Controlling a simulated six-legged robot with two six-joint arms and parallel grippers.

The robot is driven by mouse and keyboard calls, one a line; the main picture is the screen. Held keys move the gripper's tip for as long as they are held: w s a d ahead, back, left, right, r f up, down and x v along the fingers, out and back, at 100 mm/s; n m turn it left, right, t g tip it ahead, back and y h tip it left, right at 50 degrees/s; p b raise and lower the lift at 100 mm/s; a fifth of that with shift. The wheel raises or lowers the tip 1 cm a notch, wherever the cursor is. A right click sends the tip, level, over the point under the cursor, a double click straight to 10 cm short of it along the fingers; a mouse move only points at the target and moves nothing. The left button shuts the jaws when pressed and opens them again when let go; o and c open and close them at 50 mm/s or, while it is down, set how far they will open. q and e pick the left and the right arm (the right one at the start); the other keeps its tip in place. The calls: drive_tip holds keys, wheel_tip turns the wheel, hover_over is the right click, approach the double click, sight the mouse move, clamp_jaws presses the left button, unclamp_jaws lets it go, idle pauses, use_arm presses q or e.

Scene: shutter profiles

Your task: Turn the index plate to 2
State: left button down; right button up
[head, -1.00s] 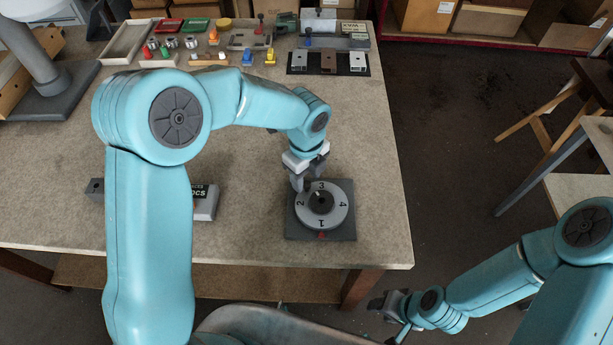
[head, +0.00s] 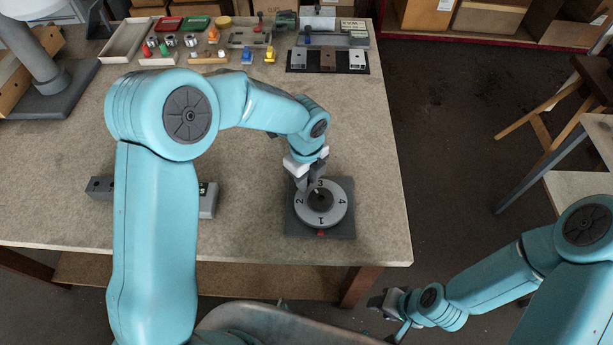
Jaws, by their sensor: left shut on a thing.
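The index plate (head: 336,217) is a light grey round disc with a dark centre, on a dark square base (head: 346,231) near the table's front right. Its numerals read 3 at the back, 4 at the right, 1 at the front and 2 at the left. A red mark (head: 321,233) on the base's front side lies by the 1. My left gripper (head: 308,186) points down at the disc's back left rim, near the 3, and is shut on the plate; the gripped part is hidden. My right gripper (head: 385,301) hangs off the table at lower right, away from the plate; its jaws are unclear.
A grey block (head: 208,201) lies left of the plate, partly behind my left arm. A dark strip with several plates (head: 328,60), trays and small coloured parts stand along the back. The table (head: 375,150) is clear around the index plate.

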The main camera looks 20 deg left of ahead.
sight(305, 216)
use_arm(q)
drive_tip(key=shift+a, duration=0.1)
